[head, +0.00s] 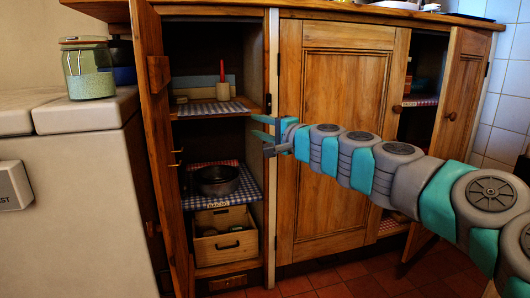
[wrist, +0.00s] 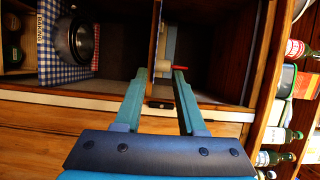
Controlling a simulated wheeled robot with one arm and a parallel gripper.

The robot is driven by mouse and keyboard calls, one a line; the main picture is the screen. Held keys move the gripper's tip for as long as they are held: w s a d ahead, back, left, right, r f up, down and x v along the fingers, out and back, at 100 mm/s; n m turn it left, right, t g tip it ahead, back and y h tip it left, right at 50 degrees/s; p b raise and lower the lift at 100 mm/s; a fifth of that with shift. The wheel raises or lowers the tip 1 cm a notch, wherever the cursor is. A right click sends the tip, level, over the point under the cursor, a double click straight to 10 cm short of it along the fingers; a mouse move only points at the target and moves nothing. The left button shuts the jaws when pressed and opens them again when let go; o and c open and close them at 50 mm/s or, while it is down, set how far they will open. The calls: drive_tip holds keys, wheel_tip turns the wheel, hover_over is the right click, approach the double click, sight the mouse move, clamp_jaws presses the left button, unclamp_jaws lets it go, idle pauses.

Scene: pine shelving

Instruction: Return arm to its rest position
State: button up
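My gripper (head: 264,134) is at the end of my outstretched arm, in front of the open left cupboard by its right post. In the wrist view my gripper (wrist: 161,80) has its two teal fingers apart, with nothing held between them. The fingers point into the cupboard, near the edge of the shelf board. My arm (head: 385,165) reaches in from the right side of the head view, across the closed middle door.
The open left door (head: 160,130) stands left of the gripper. A dark pan (head: 215,180) and a wooden crate (head: 224,243) are on lower levels; a red-handled item (head: 222,85) is on the upper shelf. Another door (head: 462,90) stands open at right. Bottles (wrist: 282,136) show in the wrist view.

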drive_tip(key=s+a+f+n+g+p, duration=0.2)
drive_tip(key=s+n+g, duration=0.1)
drive_tip(key=s, duration=0.4)
drive_tip(key=s+a+f+n+g+h+p, duration=0.1)
drive_tip(key=s+a+f+n+g, duration=0.2)
drive_tip(key=s, duration=0.4)
drive_tip(key=s+a+f+n+g+p, duration=0.15)
drive_tip(key=s+n, duration=0.25)
drive_tip(key=s, duration=0.4)
drive_tip(key=s+d+f+g+h+p, duration=0.1)
drive_tip(key=s+d+f+g+h, duration=0.1)
drive_tip(key=s+d+f, duration=0.3)
drive_tip(key=s+d+f+g+h+p, duration=0.2)
drive_tip(key=s+d+f+h, duration=0.3)
drive_tip(key=s+d, duration=0.5)
drive_tip(key=s+d+f+g+h+p, duration=0.1)
drive_tip(key=s+d+f+g+h, duration=0.2)
drive_tip(key=s, duration=0.9)
drive_tip(key=d+f+g, duration=0.1)
drive_tip(key=d+f, duration=0.2)
drive_tip(key=d, duration=0.1)
drive_tip(key=shift+d+f+p, duration=0.3)
drive_tip(key=shift+d+p, duration=0.05)
drive_tip(key=shift+w+a, duration=0.1)
drive_tip(key=shift+a, duration=0.05)
